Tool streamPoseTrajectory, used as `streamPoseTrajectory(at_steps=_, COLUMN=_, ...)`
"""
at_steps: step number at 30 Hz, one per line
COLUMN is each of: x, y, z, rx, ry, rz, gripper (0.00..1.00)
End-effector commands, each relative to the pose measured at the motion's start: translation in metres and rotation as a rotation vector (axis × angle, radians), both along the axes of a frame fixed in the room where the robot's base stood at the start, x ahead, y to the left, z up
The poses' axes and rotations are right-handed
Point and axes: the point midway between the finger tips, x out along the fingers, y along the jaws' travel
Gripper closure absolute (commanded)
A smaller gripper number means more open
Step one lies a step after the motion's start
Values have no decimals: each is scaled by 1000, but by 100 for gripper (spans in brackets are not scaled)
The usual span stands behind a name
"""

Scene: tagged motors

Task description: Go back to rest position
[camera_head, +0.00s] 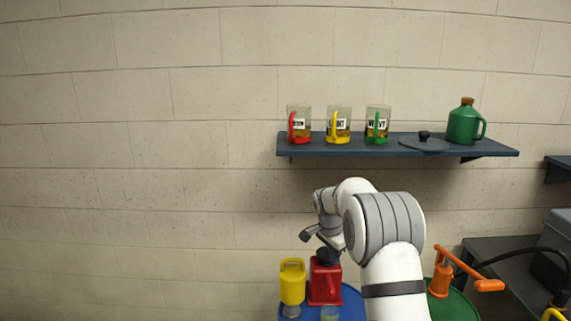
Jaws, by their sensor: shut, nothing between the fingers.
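My white and grey arm rises from the bottom of the head view and bends left at the elbow. My gripper (322,238) is at its end, small and partly merged with the wrist. It is shut and holds nothing. In the picture it is just above a red can (325,285) with a black top (327,257). I cannot tell whether it touches the can. A yellow can (292,282) stands to the left of the red one.
The cans stand on a blue drum (352,300). An orange hand pump (441,277) is on a green drum (455,307) at right. A wall shelf (300,149) holds several jugs and a green bottle (465,123). A dark bench (490,250) is far right. The left is bare wall.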

Motion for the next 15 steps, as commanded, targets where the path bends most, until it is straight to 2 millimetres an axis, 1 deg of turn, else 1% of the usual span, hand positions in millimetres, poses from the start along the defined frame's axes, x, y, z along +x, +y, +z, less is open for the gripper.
streamPoseTrajectory(at_steps=8, x=-25, y=0, z=31, rx=6, ry=-2, rz=81, gripper=100)
streamPoseTrajectory(at_steps=11, x=-37, y=-1, z=43, rx=8, ry=-2, rz=119, gripper=100)
streamPoseTrajectory(at_steps=15, x=-59, y=-2, z=63, rx=12, ry=-4, rz=181, gripper=100)
